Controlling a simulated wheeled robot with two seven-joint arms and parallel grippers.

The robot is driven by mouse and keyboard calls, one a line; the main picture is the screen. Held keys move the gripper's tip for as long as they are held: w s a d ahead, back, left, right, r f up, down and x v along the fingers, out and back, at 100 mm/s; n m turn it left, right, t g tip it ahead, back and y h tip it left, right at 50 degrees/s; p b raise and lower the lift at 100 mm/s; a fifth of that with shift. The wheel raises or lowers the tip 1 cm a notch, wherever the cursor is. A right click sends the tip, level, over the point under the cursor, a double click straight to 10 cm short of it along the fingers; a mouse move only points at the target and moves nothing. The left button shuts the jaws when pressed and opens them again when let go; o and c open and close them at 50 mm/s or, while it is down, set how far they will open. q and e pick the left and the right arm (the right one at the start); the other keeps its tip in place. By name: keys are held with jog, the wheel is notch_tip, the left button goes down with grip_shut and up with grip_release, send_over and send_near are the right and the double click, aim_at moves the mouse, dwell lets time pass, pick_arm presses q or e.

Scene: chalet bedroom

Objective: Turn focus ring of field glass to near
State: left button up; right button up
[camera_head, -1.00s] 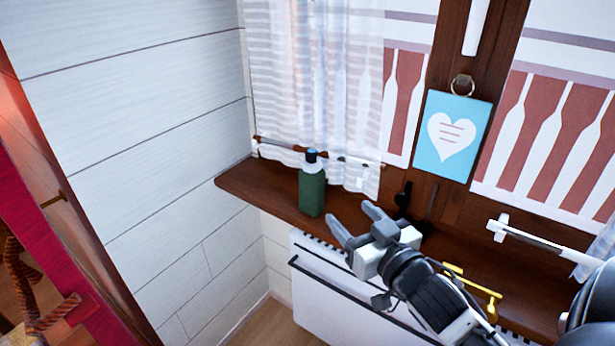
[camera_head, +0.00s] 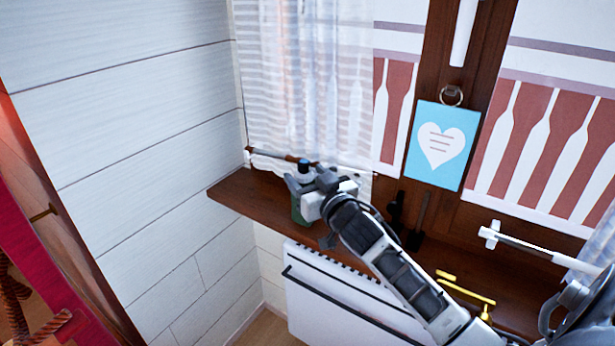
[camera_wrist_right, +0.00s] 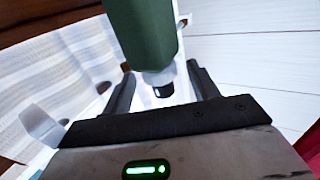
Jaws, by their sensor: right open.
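The field glass, a dark green body with a grey collar and a dark, blue-topped end, stands upright on the window sill. In the head view its top (camera_head: 304,165) and part of its green body (camera_head: 297,212) show; my right gripper hides the rest. My right gripper (camera_head: 304,181) is open, with its fingers on either side of the upper part. In the right wrist view the green body (camera_wrist_right: 142,32) hangs in from the top, with its grey and black end (camera_wrist_right: 160,85) between the open fingers. Contact cannot be told. My left gripper is not in view.
The brown sill (camera_head: 232,190) runs along the window above a white radiator (camera_head: 335,300). A sheer curtain (camera_head: 300,90) hangs behind the glass.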

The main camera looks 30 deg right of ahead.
jog(key=shift+w, duration=0.15)
jog(key=c, duration=1)
jog(key=shift+m+h, duration=0.4)
jog(key=shift+h, duration=0.2)
jog(key=o, duration=1)
jog(key=shift+a, duration=0.1)
jog(key=s+a, duration=0.2)
jog(key=s, duration=1.3)
jog(key=shift+s+a, duration=0.35)
jog(key=shift+a, duration=0.05)
